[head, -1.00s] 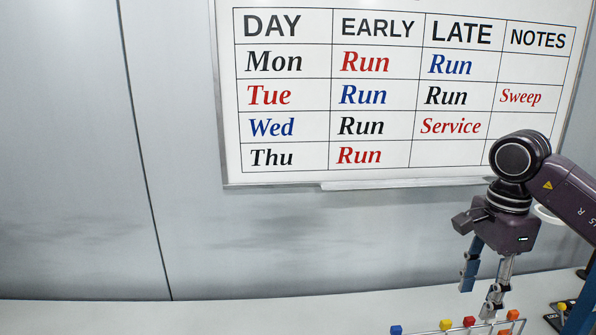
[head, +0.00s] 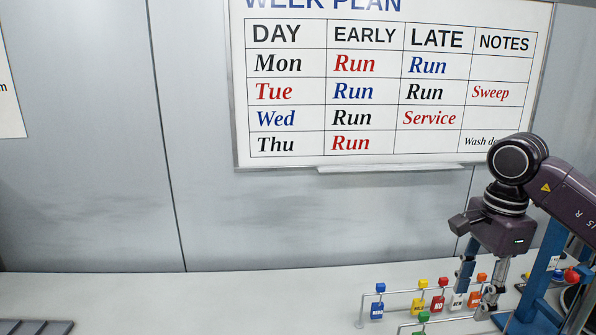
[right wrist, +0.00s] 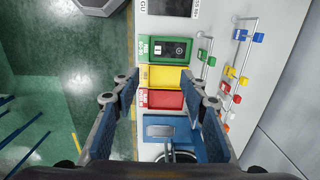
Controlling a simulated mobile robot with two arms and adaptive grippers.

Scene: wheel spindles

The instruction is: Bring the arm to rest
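My right gripper (head: 474,298) hangs with its fingers pointing down, in front of a rail with coloured tags in the head view. In the right wrist view my right gripper (right wrist: 157,80) has its two fingers wide apart, with nothing between them. Below it show a green tray (right wrist: 154,50), a yellow tray (right wrist: 147,76) and a red tray (right wrist: 147,100) on the table. My left gripper is not in view.
The tag rail (head: 403,291) carries blue, yellow, red and orange tags on the table (head: 200,295). A blue frame (head: 541,268) stands at the right. A dark ribbed tray (head: 38,327) lies at the lower left. The table's left middle is clear.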

